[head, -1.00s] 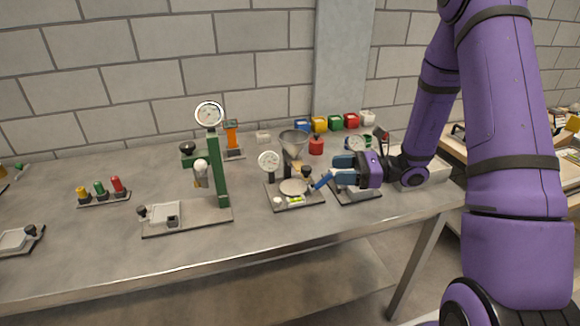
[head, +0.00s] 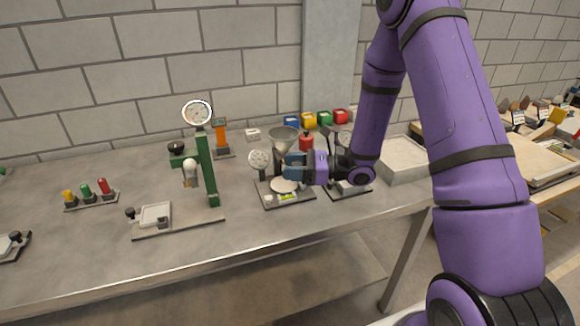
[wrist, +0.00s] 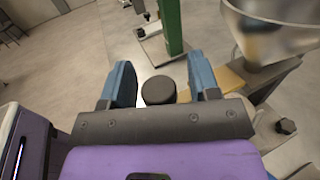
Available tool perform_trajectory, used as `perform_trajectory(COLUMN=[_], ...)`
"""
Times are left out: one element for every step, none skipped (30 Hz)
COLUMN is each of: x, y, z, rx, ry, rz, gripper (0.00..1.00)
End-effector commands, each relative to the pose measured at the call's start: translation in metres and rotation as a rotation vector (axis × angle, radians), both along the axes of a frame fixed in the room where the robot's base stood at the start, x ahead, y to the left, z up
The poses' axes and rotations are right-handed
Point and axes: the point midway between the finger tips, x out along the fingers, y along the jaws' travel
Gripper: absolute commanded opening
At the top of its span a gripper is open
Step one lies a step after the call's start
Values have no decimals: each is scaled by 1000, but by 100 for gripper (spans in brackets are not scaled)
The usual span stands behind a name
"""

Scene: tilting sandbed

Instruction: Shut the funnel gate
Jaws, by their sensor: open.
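The metal funnel (head: 284,137) stands over a small plate with a gauge on the bench; its bowl also shows at upper right in the wrist view (wrist: 268,38). Below it in the wrist view is a tan gate strip (wrist: 229,78), partly covered by my right finger. A round black knob (wrist: 158,91) sits between my two blue fingers, apparently at the strip's end; I see a gap on both sides of it. My gripper (head: 289,167) is open beside the funnel stand. In the head view it hides the knob and gate.
A white round pan (head: 283,185) lies beneath the funnel, beside a dial gauge (head: 259,160). A green press with a dial (head: 207,165) stands to the left. A grey tray (head: 402,160) is to the right.

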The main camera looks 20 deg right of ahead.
Motion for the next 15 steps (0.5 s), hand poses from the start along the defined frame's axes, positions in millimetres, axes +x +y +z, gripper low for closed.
perform_trajectory(x=[1, 1, 2, 2, 2, 2, 2, 2, 2, 2, 2, 2, 2, 2, 2], y=[2, 3, 4, 5, 5, 5, 5, 5, 5, 5, 5, 5, 5, 5, 5], z=[0, 0, 0, 0, 0, 0, 0, 0, 0, 0, 0, 0, 0, 0, 0], rx=[0, 0, 0, 0, 0, 0, 0, 0, 0, 0, 0, 0, 0, 0, 0], ry=[0, 0, 0, 0, 0, 0, 0, 0, 0, 0, 0, 0, 0, 0, 0], rz=[0, 0, 0, 0, 0, 0, 0, 0, 0, 0, 0, 0, 0, 0, 0], gripper=[56, 56, 56, 56, 56, 56, 56, 56, 56, 56, 56, 47, 40, 33, 24])
